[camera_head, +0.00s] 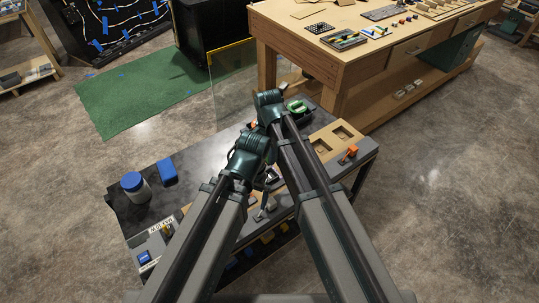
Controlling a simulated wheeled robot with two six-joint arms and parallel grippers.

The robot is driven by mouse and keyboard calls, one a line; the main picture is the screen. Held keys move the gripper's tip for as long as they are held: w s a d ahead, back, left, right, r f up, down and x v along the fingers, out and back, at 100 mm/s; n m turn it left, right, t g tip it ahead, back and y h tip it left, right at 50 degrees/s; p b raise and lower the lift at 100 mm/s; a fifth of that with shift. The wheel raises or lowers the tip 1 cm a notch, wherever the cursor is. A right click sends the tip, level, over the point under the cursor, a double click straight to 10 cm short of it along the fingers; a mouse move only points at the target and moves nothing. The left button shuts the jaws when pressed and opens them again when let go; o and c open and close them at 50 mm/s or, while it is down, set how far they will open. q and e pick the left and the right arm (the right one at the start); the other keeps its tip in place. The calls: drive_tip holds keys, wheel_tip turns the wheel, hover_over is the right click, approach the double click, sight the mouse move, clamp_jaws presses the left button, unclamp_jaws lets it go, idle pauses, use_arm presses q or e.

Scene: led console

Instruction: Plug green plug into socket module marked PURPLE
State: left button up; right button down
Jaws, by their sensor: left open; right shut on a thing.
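A green plug (296,105) is at the far side of the dark console table, beside the wrist of my upper arm. My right gripper (290,112) is the upper one and is shut on the green plug; its fingers are mostly hidden. My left gripper (269,179) is the lower one, over the middle of the console. It is open, and its fingers are partly hidden by its own wrist. A small label (160,227) is at the console's left front, too small to read. I cannot make out a module marked PURPLE; my arms cover much of the console's middle.
A jar with a blue lid (133,184) and a blue block (167,171) stand on the console's left. An orange piece (349,153) is at the right, by a wooden panel with square recesses (331,142). A wooden workbench (345,60) stands close behind.

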use_arm(q)
drive_tip(key=b, duration=0.7)
hover_over(250, 218)
drive_tip(key=shift+w+d+f, duration=0.1)
drive_tip(key=shift+f, duration=1.7)
drive_tip(key=shift+w+d+f, duration=0.1)
drive_tip(key=shift+f, duration=1.7)
use_arm(e)
drive_tip(key=shift+f, duration=3.55)
use_arm(q)
drive_tip(key=shift+f+b, duration=0.7)
drive_tip(key=shift+f, duration=0.05)
use_arm(e)
drive_tip(key=shift+f, duration=0.8)
use_arm(q)
drive_tip(key=shift+s, duration=0.1)
use_arm(e)
unclamp_jaws()
drive_tip(key=shift+r, duration=0.1)
drive_tip(key=shift+r+p, duration=3.5)
drive_tip(key=shift+p, duration=0.05)
use_arm(q)
wheel_tip(250, 218, up, 7)
drive_tip(key=shift+f, duration=0.2)
use_arm(e)
drive_tip(key=shift+f, duration=0.25)
